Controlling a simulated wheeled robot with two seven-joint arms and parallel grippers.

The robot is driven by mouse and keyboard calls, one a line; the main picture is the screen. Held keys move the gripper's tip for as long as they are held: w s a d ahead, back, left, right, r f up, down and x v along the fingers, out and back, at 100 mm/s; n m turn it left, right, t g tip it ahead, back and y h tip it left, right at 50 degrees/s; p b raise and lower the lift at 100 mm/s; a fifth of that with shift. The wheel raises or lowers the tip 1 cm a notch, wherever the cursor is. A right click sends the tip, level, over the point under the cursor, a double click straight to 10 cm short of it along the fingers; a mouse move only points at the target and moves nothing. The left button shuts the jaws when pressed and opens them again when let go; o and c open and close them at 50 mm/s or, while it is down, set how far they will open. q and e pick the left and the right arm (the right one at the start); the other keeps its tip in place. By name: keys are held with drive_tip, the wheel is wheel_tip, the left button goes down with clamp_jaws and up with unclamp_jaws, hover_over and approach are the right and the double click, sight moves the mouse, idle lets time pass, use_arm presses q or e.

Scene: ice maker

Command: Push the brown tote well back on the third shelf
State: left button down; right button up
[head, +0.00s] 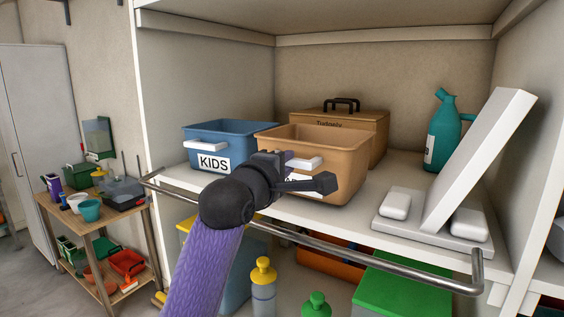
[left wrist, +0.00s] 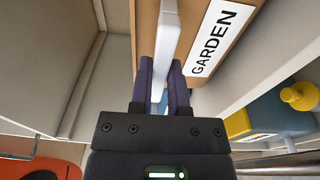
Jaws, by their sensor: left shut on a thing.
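The brown tote (head: 345,150) stands on the white shelf, with a white handle (head: 303,162) on its front. Its front label is partly hidden behind my gripper; in the left wrist view the label (left wrist: 222,38) reads GARDEN. My left gripper (head: 287,163) is at the tote's front. In the left wrist view, its purple fingers (left wrist: 166,75) close on both sides of the white handle (left wrist: 168,25). The tote's inside looks empty from here. My right gripper is not in view.
A blue KIDS tote (head: 228,132) stands close on the left. A brown lidded box (head: 372,123) stands right behind the brown tote. A teal bottle (head: 442,140) and a tilted white panel (head: 480,160) are on the right. A metal rail (head: 400,270) runs along the shelf front.

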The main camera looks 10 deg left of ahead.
use_arm(q)
drive_tip(key=shift+f+b, duration=0.3)
drive_tip(key=shift+f, duration=0.2)
drive_tip(key=c, duration=0.5)
unclamp_jaws()
drive_tip(key=shift+c, duration=0.2)
drive_tip(key=shift+f, duration=0.1)
drive_tip(key=b+v, duration=0.2)
drive_tip(key=v, duration=0.8)
